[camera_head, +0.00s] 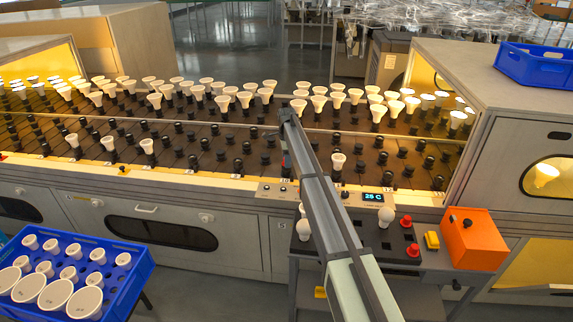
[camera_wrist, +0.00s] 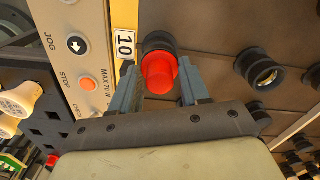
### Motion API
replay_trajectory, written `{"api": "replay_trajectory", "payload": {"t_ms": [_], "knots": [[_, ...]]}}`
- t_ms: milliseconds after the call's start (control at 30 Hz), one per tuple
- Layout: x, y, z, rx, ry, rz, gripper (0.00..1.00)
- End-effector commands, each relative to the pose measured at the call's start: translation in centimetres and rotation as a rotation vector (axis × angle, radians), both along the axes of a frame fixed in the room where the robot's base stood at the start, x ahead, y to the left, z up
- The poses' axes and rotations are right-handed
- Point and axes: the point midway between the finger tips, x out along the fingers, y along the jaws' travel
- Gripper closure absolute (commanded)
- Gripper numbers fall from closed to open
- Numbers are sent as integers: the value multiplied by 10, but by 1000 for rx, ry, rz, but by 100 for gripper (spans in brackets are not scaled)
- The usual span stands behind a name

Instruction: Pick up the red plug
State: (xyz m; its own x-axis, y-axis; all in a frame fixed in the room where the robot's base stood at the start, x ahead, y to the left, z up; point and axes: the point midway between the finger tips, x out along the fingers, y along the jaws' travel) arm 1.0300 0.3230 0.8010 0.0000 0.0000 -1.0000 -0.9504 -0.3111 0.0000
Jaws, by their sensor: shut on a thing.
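A red plug (camera_wrist: 160,72) is in the wrist view, between the two fingers of my gripper (camera_wrist: 158,88). My gripper is shut on it. The plug's far end meets a dark round socket beside the label "10"; how deep it sits there I cannot tell. Two other red plugs, one (camera_head: 406,221) behind the other (camera_head: 413,250), stand on the dark cart top right of my arm.
A control panel (camera_wrist: 78,60) with JOG and STOP buttons lies left of the fingers. An empty socket (camera_wrist: 262,74) is to the right. White bulbs fill the conveyor's back rows. An orange box (camera_head: 473,240) and a blue bulb crate (camera_head: 128,270) flank my arm.

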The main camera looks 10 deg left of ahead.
Motion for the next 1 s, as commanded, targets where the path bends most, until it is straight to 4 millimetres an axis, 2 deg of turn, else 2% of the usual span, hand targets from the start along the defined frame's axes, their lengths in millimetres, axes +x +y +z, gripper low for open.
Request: {"api": "replay_trajectory", "payload": {"t_ms": [33,167,567,767,1000], "knots": [[0,0,0,0,0,0,71],[0,0,0,0,0,0,84],[0,0,7,0,-1,0,84],[0,0,30,1,-2,0,84],[0,0,72,1,-2,0,84]]}}
